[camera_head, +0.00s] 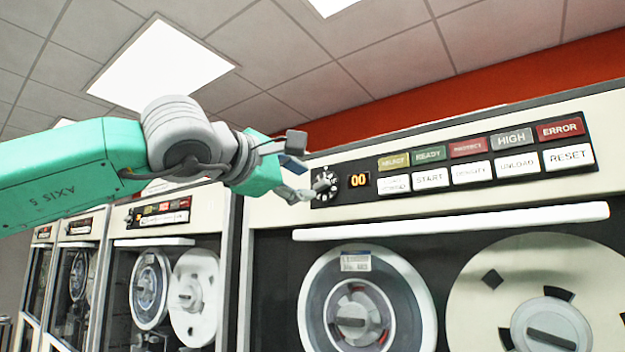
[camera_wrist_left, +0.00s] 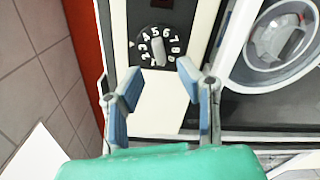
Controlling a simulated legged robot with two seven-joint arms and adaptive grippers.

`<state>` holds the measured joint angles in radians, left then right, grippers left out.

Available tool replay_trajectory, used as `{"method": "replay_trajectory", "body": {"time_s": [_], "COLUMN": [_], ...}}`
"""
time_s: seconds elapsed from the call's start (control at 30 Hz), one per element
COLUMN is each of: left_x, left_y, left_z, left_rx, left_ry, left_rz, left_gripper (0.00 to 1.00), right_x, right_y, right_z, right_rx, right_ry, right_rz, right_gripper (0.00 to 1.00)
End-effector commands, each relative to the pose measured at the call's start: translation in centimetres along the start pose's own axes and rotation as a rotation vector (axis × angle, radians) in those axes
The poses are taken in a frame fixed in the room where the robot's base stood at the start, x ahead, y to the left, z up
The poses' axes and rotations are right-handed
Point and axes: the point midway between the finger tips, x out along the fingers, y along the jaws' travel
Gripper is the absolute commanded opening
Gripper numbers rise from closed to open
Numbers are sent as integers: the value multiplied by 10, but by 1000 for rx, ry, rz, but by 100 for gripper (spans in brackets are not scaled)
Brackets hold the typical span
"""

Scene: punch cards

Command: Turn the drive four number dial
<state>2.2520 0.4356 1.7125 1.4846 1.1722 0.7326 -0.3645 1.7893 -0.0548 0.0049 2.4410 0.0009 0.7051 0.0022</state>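The number dial (camera_head: 325,186) is a round black dial with white digits on the control panel of the nearest tape drive, left of an orange display (camera_head: 358,180) reading 00. In the left wrist view the dial (camera_wrist_left: 157,46) shows its light knob and digits around it. My left gripper (camera_head: 297,178) is just left of the dial in the head view. In the left wrist view its blue-padded fingers (camera_wrist_left: 159,80) are spread apart with nothing between them, and the dial appears beyond the gap. I see no finger touching the knob. My right gripper is in neither view.
Right of the display are rows of labelled buttons (camera_head: 480,156). A white horizontal bar (camera_head: 450,222) juts out below the panel, above tape reels (camera_head: 366,308). More drives (camera_head: 165,270) stand to the left.

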Motion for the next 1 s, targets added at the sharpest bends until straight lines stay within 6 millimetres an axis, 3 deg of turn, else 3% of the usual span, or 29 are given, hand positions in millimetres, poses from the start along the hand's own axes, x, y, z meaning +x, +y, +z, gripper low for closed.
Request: {"method": "replay_trajectory", "body": {"time_s": [0.2, 0.6, 0.7, 1.0], "left_x": [28, 35, 35, 34], "left_y": [1, 0, 0, 0], "left_z": [2, 0, 0, 1], "left_rx": [1, 1, 1, -6], "left_ry": [-1, -1, -1, -1], "left_rz": [0, 0, 0, 0], "left_gripper": [31, 31, 0, 0], "right_x": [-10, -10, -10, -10], "right_y": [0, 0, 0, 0], "right_z": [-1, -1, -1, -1], "right_rx": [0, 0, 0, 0], "right_ry": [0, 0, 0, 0], "right_rz": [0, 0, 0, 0], "right_gripper": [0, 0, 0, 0]}}
